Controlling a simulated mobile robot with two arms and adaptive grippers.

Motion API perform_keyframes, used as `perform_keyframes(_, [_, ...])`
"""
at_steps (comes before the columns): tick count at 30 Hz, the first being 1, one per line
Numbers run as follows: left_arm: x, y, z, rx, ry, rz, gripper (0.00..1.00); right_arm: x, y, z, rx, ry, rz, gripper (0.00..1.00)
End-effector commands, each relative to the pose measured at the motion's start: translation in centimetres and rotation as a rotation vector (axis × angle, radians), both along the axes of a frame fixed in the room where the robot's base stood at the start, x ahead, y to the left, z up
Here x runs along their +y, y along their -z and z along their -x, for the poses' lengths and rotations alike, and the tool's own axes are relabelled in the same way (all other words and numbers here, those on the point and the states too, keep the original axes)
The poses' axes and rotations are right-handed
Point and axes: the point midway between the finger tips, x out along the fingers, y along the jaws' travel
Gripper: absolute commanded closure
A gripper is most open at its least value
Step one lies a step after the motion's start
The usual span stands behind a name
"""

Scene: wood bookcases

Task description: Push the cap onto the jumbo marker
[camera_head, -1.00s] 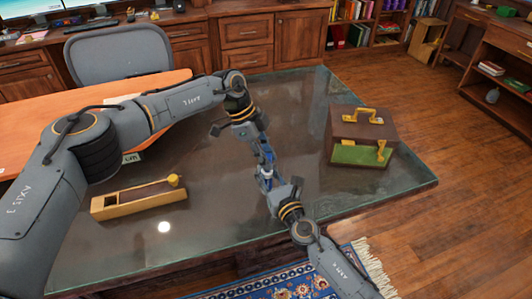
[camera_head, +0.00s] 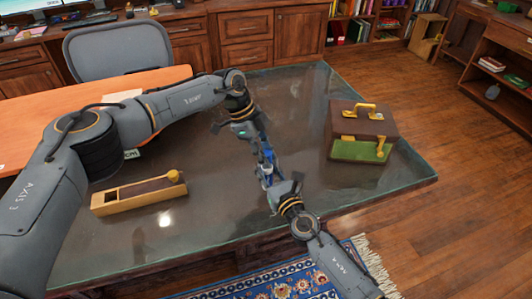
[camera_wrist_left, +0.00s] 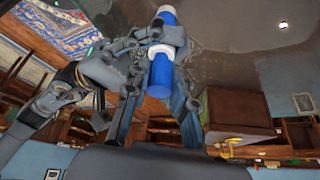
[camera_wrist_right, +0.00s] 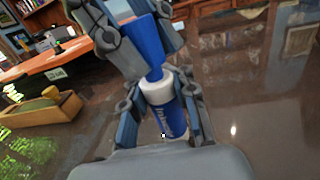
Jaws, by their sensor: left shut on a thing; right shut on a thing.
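My left gripper (camera_head: 264,153) is shut on the blue cap (camera_wrist_left: 160,77), which shows between its fingers in the left wrist view and at the top of the right wrist view (camera_wrist_right: 146,42). My right gripper (camera_head: 269,182) is shut on the jumbo marker (camera_wrist_right: 170,118), a blue body with white lettering and a white collar. The marker's blue end also shows in the left wrist view (camera_wrist_left: 167,13). Cap and marker are roughly in line above the glass desk, the cap meeting or nearly meeting the white collar. I cannot tell how far the cap is on.
The glass desk top (camera_head: 230,210) is mostly clear. A long wooden box with a yellow knob (camera_head: 139,195) stands at left. A brown and green case with yellow handles (camera_head: 361,132) stands at right. A grey chair (camera_head: 119,52) is behind the desk, and a patterned rug (camera_head: 285,284) lies in front.

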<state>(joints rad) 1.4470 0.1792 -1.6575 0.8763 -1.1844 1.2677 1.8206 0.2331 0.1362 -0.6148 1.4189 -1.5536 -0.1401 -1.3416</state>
Motion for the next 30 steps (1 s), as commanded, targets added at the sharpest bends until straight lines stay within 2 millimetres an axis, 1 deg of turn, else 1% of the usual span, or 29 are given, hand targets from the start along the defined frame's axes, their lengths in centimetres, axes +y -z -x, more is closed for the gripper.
perform_keyframes(1, [0.35,0.81,-0.08,-0.005,0.0,-0.01,1.0,0.37,-0.45,0.08,-0.009,-0.007,-0.003,1.0])
perform_keyframes(9, [0.29,1.42,0.12,-0.01,0.026,-0.013,1.0,0.45,-0.48,0.09,-0.009,-0.008,-0.004,1.0])
perform_keyframes(24, [0.2,1.48,0.23,-0.01,0.033,-0.013,1.0,0.51,-0.54,0.08,-0.009,-0.009,-0.007,1.0])
perform_keyframes(30, [0.15,1.51,0.41,-0.011,0.02,-0.062,1.0,0.52,-0.55,0.08,-0.009,-0.009,-0.007,1.0])
